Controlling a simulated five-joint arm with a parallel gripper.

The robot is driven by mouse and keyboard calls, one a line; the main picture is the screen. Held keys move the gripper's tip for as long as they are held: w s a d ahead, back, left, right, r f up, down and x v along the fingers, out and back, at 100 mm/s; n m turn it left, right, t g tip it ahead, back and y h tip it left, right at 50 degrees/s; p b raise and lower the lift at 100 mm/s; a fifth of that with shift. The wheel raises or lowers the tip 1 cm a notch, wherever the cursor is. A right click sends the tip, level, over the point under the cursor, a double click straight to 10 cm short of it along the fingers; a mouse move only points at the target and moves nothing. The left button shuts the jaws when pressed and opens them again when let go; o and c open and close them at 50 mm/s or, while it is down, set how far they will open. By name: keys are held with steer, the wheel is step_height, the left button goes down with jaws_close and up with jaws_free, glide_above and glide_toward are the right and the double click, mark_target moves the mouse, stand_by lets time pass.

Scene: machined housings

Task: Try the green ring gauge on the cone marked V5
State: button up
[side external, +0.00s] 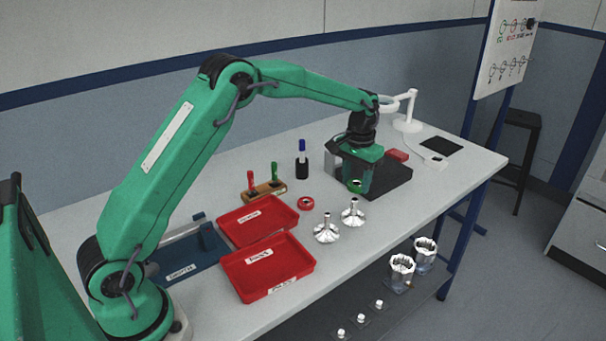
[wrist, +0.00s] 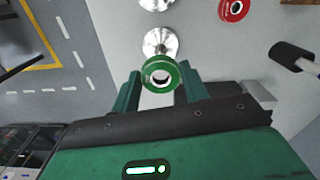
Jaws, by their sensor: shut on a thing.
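My gripper (side external: 356,182) is shut on the green ring gauge (wrist: 163,73), which sits between its fingertips in the wrist view. In the side view the ring (side external: 354,186) is held in front of the dark flat block. Two shiny metal cones with upright stems stand on the table: one nearer the ring (side external: 353,212), the other (side external: 327,230) to its left. I cannot read a V5 marking on either cone.
A red ring (side external: 307,204) lies left of the cones, also in the wrist view (wrist: 234,9). Two red trays (side external: 267,270) (side external: 258,221) and a wooden stand (side external: 265,190) with red and green plugs are further left.

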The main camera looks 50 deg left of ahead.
steer(key=shift+r, duration=0.15)
steer(key=shift+r, duration=2.4)
